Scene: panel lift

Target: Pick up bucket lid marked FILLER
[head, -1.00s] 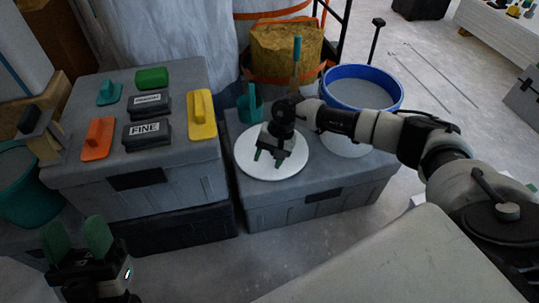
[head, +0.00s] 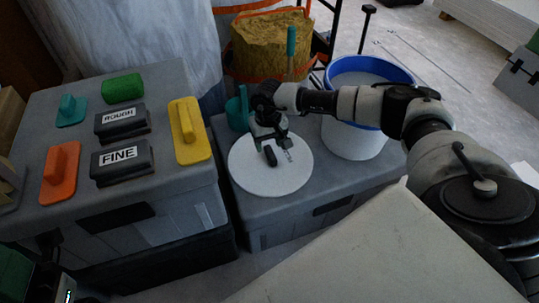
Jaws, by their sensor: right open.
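The bucket lid (head: 262,181) is a flat white disc lying on the grey case at the centre of the head view. A small grey mark shows on it beside my gripper, too small and partly covered to read. My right gripper (head: 276,153) is open and points down over the far half of the lid. I cannot tell whether its fingertips touch the lid. My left gripper (head: 18,276) is only partly in view at the lower left corner, away from the lid, and its fingers cannot be made out clearly.
A white bucket with a blue rim (head: 352,139) stands right of the lid, under my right forearm. A teal container (head: 237,113) stands behind the lid. The left case (head: 75,205) carries an orange float (head: 60,172), a yellow float (head: 188,147), a FINE block (head: 122,160) and other tools.

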